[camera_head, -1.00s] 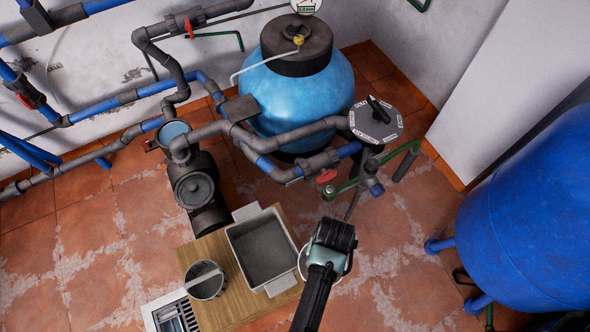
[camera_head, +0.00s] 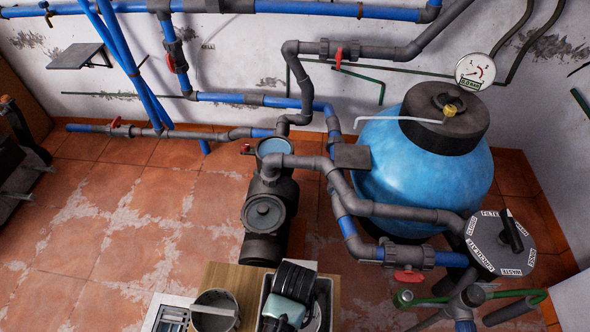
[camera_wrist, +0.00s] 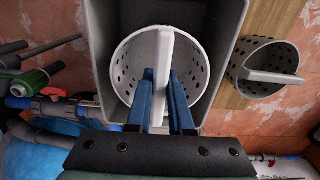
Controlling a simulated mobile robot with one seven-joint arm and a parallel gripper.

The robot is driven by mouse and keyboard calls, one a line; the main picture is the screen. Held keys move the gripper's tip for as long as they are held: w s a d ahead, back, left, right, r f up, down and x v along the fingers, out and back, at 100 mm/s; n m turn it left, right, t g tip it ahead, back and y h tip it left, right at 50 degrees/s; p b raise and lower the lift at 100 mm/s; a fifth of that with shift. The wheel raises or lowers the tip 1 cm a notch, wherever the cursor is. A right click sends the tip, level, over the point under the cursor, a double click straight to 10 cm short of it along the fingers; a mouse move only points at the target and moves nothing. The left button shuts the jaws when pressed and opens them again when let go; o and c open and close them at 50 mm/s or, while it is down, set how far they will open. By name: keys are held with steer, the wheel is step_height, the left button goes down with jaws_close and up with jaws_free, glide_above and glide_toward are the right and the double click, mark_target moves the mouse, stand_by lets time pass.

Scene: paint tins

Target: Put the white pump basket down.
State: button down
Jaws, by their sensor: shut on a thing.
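My gripper (camera_wrist: 162,84) is shut on the upright handle of the white pump basket (camera_wrist: 128,62), a round perforated basket. In the wrist view the basket is over the grey rectangular tub (camera_wrist: 98,35); whether it touches the tub's floor I cannot tell. In the head view my gripper (camera_head: 287,312) covers most of the tub, and only a bit of the white basket (camera_head: 318,318) shows to its right.
A grey perforated basket (camera_wrist: 268,72) with a handle stands beside the tub on a wooden top (camera_head: 232,275). It also shows in the head view (camera_head: 213,318). The pump (camera_head: 264,215), pipes and blue filter tank (camera_head: 420,165) stand behind.

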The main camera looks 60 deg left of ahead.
mark_target(315, 324)
steer(key=shift+w+f+b, duration=0.1)
steer(key=shift+f+b, duration=0.7)
steer(key=shift+f, duration=2.05)
steer(key=shift+f, duration=0.15)
steer(key=c, duration=0.8)
jaws_free()
